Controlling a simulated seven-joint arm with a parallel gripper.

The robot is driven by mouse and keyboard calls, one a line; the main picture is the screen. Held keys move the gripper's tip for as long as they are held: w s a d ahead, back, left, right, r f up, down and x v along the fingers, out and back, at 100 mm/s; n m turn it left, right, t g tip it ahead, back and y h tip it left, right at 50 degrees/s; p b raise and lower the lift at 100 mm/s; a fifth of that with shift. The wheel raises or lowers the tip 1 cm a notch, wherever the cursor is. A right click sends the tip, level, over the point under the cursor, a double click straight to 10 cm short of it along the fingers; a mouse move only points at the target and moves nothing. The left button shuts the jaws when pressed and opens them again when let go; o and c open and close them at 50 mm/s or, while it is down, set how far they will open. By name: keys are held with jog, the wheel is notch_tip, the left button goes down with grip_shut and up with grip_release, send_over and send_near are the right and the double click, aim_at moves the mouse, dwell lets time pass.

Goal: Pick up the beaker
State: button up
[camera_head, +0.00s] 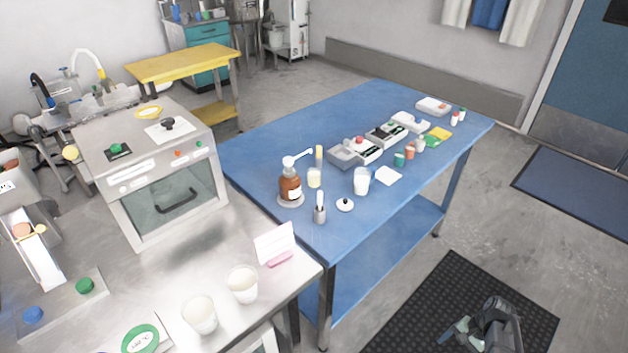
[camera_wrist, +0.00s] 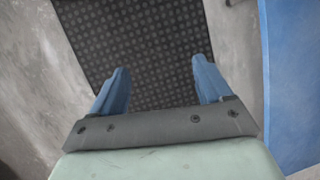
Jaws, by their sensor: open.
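My gripper (camera_wrist: 159,68) is open and empty, its two blue fingers spread over the black floor mat. In the head view my gripper (camera_head: 452,332) shows low at the bottom right, apart from the tables. Several vessels could be the beaker. A small clear glass (camera_head: 314,178) with pale contents stands on the blue table beside a brown pump bottle (camera_head: 290,187). A larger white-filled vessel (camera_head: 361,181) stands to its right. Two whitish cups (camera_head: 242,284) (camera_head: 200,314) stand on the steel bench. I cannot tell which one is meant. None shows in the wrist view.
The blue table (camera_head: 270,130) also shows at the right of the wrist view (camera_wrist: 292,80). It holds a lidded dish (camera_head: 345,204), a small holder (camera_head: 320,214) and grey instruments (camera_head: 345,154). A steel oven (camera_head: 150,175) stands left. The black mat (camera_head: 440,300) lies below my arm.

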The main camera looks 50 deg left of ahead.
jog(key=w+a+r+y, duration=0.1)
jog(key=w+a+r, duration=0.4)
jog(key=a+r, duration=0.5)
jog(key=w+a+r+t+y, duration=0.1)
jog(key=w+a+r, duration=0.3)
jog(key=a+r, duration=0.6)
jog(key=w+a+r+y, duration=0.1)
jog(key=w+a+r, duration=0.4)
jog(key=a+r, duration=0.55)
jog(key=m+h, duration=0.2)
jog(key=m, duration=0.4)
send_near(314, 178)
jog(key=w+r, duration=0.3)
jog(key=w, duration=0.5)
jog(key=s+a+f, duration=0.1)
jog(key=s+f, duration=0.1)
jog(key=f, duration=0.1)
jog(key=s+f+m, duration=0.1)
jog(key=s+f, duration=0.1)
jog(key=s+a+f+m, duration=0.1)
jog(key=s+f, duration=0.1)
jog(key=f, duration=0.1)
jog(key=shift+s+a+f, duration=0.3)
jog(key=shift+s+a, duration=0.05)
jog(key=shift+s, duration=0.05)
jog(key=shift+s+x, duration=0.15)
jog(key=shift+x, duration=1.2)
jog(key=shift+s+x, duration=0.2)
jog(key=shift+x, duration=1.2)
jog(key=shift+r, duration=0.1)
